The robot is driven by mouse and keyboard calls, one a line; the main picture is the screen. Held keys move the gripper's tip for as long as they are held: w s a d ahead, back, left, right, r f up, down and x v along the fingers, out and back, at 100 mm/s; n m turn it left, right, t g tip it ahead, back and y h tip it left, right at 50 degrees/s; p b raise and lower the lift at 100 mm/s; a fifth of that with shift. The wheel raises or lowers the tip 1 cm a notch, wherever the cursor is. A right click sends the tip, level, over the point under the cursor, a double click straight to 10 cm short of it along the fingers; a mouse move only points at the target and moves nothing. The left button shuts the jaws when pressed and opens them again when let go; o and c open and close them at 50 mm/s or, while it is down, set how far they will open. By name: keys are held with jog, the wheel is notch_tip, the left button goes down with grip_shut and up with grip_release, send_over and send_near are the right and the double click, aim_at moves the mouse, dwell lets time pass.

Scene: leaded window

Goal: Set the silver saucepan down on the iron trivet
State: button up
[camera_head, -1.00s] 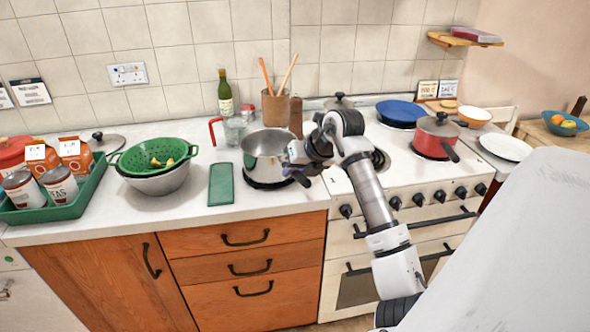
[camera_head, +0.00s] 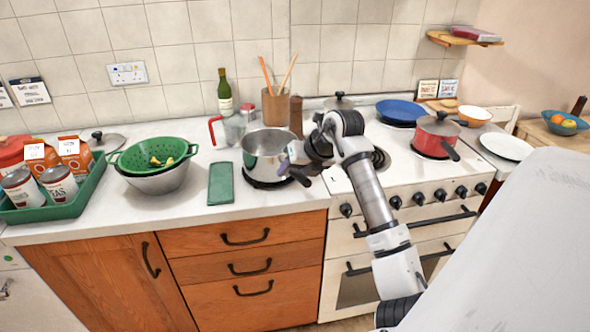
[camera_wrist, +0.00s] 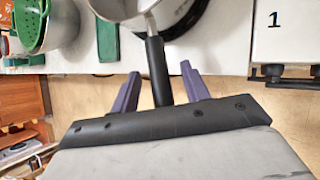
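My gripper (camera_head: 290,165) is at the pan's handle side. In the wrist view my gripper (camera_wrist: 160,82) has its purple fingers spread, with the black handle (camera_wrist: 158,72) between them and gaps on both sides.
A green cloth or pad (camera_head: 221,184) lies left of the pan. A glass jug with a red handle (camera_head: 232,130), a utensil pot (camera_head: 275,105) and a pepper mill (camera_head: 296,116) stand behind. The stove (camera_head: 400,180) with a red pot (camera_head: 436,136) is to the right.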

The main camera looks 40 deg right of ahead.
jog(key=a+b+v, duration=0.1)
jog(key=b+v, duration=0.3)
jog(key=v, duration=0.9)
jog(key=shift+s+d+r, duration=0.3)
jog(key=shift+d, duration=0.25)
jog(key=shift+w+a, duration=0.1)
